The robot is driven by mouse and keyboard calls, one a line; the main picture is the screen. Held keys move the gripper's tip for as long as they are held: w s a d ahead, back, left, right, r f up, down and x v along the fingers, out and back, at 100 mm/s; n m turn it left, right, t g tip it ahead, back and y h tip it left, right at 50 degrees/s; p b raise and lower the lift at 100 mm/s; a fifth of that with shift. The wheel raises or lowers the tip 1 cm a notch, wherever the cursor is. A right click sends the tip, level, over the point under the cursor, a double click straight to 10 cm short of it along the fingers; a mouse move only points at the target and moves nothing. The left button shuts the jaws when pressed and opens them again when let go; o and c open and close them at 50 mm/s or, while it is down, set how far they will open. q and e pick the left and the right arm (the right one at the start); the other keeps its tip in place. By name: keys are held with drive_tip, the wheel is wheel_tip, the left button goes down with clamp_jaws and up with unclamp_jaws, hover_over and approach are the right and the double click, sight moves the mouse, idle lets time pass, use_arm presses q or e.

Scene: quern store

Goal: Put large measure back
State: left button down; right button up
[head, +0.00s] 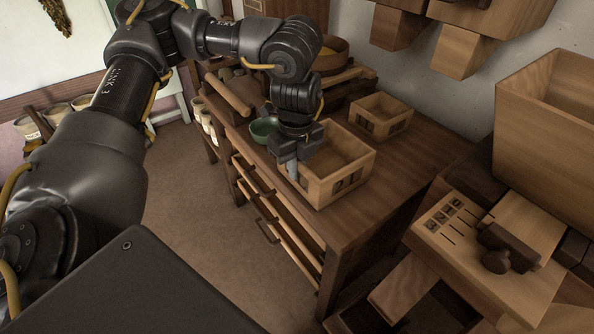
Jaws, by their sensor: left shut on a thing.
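My left gripper (288,158) reaches down over the dark wooden bench at the near left side of a light wooden open box (345,174). It is shut on a small grey-blue thing (293,171), of which only a narrow part shows below the fingers. I cannot make out its full shape or tell for sure that it is the large measure. Whether it touches the box or the bench is also unclear. A green bowl (262,129) stands just behind the gripper, partly hidden by it. My right gripper is not in view.
The bench (390,168) has bare top right of the box. A smaller open box (382,118) stands farther back. Wooden bars (279,232) run along the bench's front. At right stand a slotted board (455,222) and a large wooden bin (545,130). Wooden chutes (462,52) hang above.

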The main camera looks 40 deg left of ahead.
use_arm(q)
drive_tip(key=shift+f, duration=0.25)
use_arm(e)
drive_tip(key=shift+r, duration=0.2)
use_arm(q)
drive_tip(key=shift+f, duration=0.1)
drive_tip(key=c, duration=1.6)
unclamp_jaws()
drive_tip(key=shift+o, duration=0.2)
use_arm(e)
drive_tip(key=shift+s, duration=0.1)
